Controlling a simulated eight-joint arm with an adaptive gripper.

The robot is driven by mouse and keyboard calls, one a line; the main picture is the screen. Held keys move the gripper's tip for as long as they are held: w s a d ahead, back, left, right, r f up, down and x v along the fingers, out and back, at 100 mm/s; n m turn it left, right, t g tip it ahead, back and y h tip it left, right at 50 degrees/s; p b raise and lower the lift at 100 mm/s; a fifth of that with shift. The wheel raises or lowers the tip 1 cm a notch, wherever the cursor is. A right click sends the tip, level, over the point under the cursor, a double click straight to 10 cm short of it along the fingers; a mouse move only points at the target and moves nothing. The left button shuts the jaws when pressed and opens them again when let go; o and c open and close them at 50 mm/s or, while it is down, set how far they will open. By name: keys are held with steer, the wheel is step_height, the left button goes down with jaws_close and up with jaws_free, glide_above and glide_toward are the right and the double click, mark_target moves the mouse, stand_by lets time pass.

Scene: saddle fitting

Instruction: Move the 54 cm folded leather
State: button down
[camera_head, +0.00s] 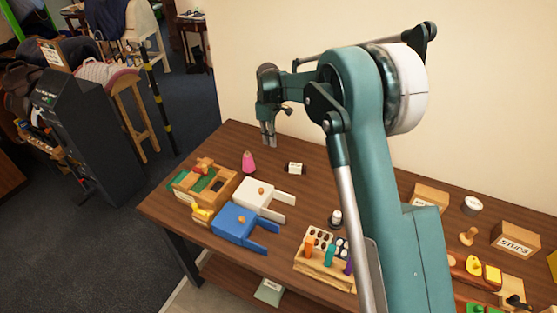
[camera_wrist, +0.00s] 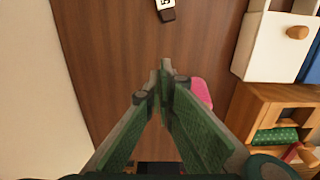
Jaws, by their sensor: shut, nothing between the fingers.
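I cannot pick out the 54 cm folded leather for certain in either view. A pale green item with a label (camera_head: 269,291) shows on the lower shelf under the table, but its label is too small to read. My gripper (camera_head: 268,140) is above the far left end of the table, pointing down. In the wrist view my gripper (camera_wrist: 161,75) has its fingertips together and nothing between them. A pink cone-shaped thing (camera_head: 249,162) stands on the table near it; in the wrist view it (camera_wrist: 202,91) is partly hidden behind a finger.
A small labelled block (camera_head: 295,168), a white clamp-like piece (camera_head: 258,194), a blue one (camera_head: 236,222) and a wooden box (camera_head: 212,179) stand on the left table. A tool rack (camera_head: 322,262) is at the front. Boxes and small tools fill the right. A wall rises behind.

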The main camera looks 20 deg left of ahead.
mark_target(321, 180)
steer(key=shift+f, duration=0.2)
stand_by(0.3)
step_height(321, 180, down, 10)
steer(key=shift+r, duration=0.1)
steer(key=shift+d+r, duration=0.1)
steer(key=shift+d, duration=1.9)
steer(key=shift+d, duration=0.1)
steer(key=d+b, duration=0.4)
steer(key=d, duration=1.6)
steer(key=shift+d, duration=0.1)
